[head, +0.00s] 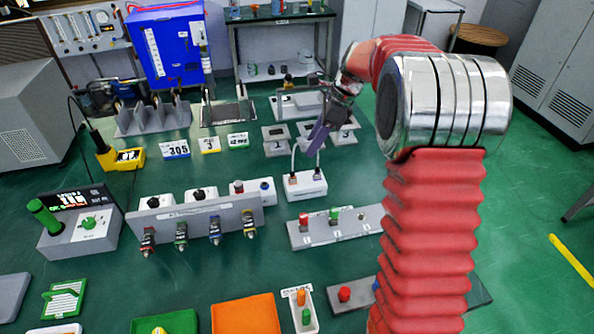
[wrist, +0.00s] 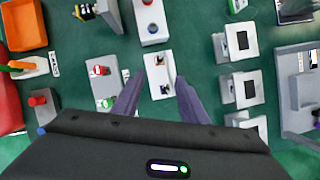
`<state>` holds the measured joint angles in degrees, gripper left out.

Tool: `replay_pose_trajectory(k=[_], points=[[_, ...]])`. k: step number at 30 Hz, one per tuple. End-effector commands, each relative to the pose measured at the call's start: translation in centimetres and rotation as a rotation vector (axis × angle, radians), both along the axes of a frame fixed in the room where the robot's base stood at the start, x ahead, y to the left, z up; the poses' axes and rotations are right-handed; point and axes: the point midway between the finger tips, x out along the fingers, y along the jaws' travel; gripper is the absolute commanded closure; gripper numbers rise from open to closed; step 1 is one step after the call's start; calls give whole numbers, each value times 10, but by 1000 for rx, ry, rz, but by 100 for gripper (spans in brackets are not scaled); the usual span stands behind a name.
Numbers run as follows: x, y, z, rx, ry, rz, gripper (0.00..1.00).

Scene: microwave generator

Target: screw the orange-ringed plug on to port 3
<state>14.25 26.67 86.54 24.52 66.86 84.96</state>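My gripper (head: 319,138) hangs above a white box (head: 306,186) with two thin white curved stalks. In the wrist view its two purple fingers (wrist: 161,76) are apart with nothing between them, and that white box (wrist: 158,66) shows below. Several plugs with coloured rings hang along the front of a grey rack. The rightmost plug (head: 250,224) has a yellow-orange ring and sits left of my gripper. In the wrist view part of it shows at the upper left edge (wrist: 85,11). I cannot tell for certain which fitting is port 3.
A grey panel (head: 322,238) with numbered places and red and green knobs lies in front of the white box. Grey numbered blocks (head: 277,146) stand behind it. White boxes with knobs (head: 160,203) stand behind the rack. An orange tray (head: 245,314) lies in front.

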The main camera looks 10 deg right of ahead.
Motion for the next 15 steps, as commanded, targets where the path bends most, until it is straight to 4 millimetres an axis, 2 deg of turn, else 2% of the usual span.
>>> replay_pose_trajectory(k=[15], points=[[8, 27, -68, 1, 3, 1, 61]])
